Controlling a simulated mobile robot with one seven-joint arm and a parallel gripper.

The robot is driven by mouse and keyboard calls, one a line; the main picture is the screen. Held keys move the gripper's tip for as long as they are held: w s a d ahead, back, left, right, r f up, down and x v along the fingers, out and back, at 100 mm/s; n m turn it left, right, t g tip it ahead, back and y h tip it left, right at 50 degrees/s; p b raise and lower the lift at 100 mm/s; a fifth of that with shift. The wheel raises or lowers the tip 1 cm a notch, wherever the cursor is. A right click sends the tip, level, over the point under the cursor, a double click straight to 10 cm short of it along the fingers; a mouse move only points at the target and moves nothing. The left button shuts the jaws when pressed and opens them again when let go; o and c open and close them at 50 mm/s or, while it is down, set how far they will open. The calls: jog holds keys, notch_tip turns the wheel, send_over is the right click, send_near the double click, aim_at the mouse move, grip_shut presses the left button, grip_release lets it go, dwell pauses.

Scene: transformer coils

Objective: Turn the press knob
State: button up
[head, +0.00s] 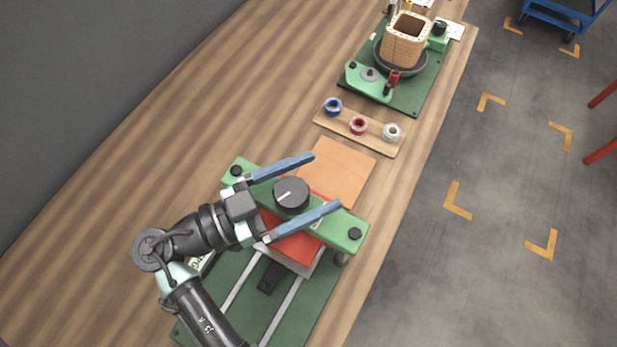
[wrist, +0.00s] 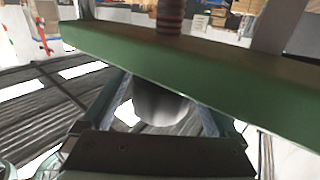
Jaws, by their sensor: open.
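The press knob (head: 291,193) is a round dark knob with a white pointer line, on top of the press's green crossbar (head: 347,231). The line points toward the lower left in the head view. My gripper (head: 326,180) is open, with one blue finger on each side of the knob. The fingertips reach past the knob, and I cannot tell whether either finger touches it. In the wrist view the knob (wrist: 160,105) shows as a dark rounded shape between my fingers (wrist: 163,98), close to the green crossbar (wrist: 230,85). A red block (head: 295,246) lies under the crossbar.
The press's green base (head: 315,300) carries two pale rails. A tan sheet (head: 340,172) lies beside the press. Beyond it are a wooden tray (head: 340,127) with tape rolls and a green fixture (head: 415,92) holding a coil. Bare wooden table (head: 120,180) lies to the left.

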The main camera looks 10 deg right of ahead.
jog(key=c, duration=1.4)
jog(key=shift+f+n+t, duration=0.1)
jog(key=shift+n+t, duration=0.3)
jog(key=shift+t, duration=0.2)
